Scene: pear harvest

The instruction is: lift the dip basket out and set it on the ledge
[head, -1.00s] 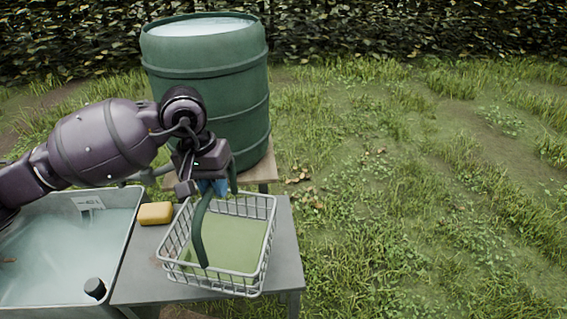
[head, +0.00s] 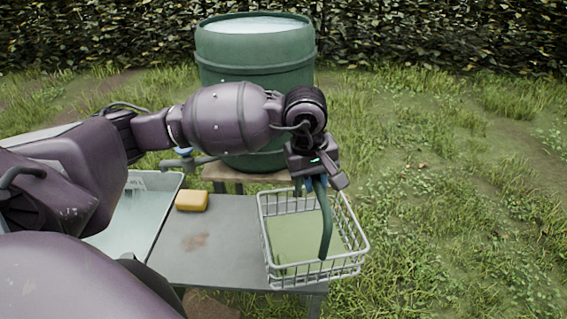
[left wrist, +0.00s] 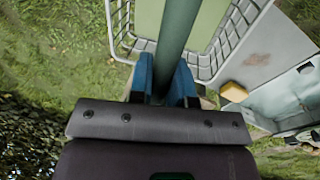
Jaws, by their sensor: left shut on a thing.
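The dip basket (head: 353,262) is a pale wire basket with a green floor and a dark green arched handle (head: 326,228). It is at the right end of the grey ledge (head: 215,245) and reaches past the ledge's right edge, over grass. I cannot tell whether its bottom touches the ledge. My left gripper (head: 313,186) is shut on the top of the handle. In the left wrist view the blue fingers (left wrist: 162,88) clasp the handle, with the basket's rim (left wrist: 236,25) beyond. My right gripper is not in view.
A yellow block (head: 192,201) lies on the ledge's left back part. A water-filled tub (head: 168,184) stands left of the ledge, partly hidden by my arm. A green barrel (head: 255,60) stands behind. The ledge's middle is clear; grass is open at right.

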